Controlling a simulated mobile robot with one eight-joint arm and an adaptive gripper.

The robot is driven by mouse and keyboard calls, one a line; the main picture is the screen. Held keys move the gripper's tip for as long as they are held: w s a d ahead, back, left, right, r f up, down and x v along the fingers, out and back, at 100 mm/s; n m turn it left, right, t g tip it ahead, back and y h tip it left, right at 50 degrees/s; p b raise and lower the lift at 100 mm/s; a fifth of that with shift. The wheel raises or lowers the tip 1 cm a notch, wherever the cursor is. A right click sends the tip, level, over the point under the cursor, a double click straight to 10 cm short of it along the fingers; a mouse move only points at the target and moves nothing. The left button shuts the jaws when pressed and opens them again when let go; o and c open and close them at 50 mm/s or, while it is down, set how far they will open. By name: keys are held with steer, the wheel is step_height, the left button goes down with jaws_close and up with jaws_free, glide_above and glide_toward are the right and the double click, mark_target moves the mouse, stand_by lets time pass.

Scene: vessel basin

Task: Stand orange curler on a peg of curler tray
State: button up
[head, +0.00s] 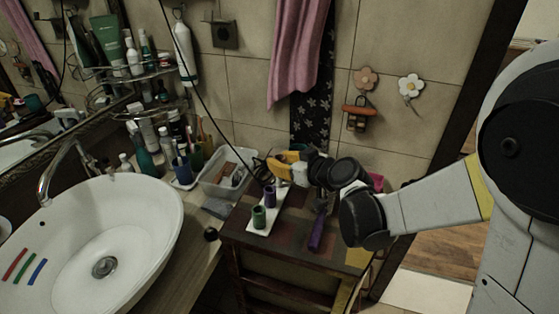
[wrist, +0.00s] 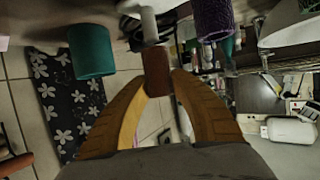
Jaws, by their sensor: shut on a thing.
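My gripper (head: 275,168) is over the far end of the white curler tray (head: 257,231). In the wrist view its yellow-orange fingers (wrist: 158,85) are shut on a small brownish-orange piece, which looks like the orange curler (wrist: 158,70). A bare white peg (wrist: 149,24) shows just beyond the held curler; whether they touch I cannot tell. A green curler (head: 259,216) and a purple curler (head: 270,197) stand on the tray. They also show in the wrist view, green (wrist: 92,52) at left and purple (wrist: 213,19) at right. The held curler is not clear in the head view.
A purple-handled brush (head: 317,232) lies right of the tray on the small dark table (head: 290,252). A clear bin (head: 223,183) with items stands left of the tray. The white basin (head: 130,225) is further left. Pink and dark flowered cloths hang behind.

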steer(key=shift+f, duration=0.2)
steer(key=shift+f+b, duration=1.95)
steer(key=shift+f, duration=0.05)
steer(key=o, duration=0.8)
steer(key=shift+o, duration=0.2)
steer(key=v, duration=1.2)
steer(key=shift+s, duration=0.15)
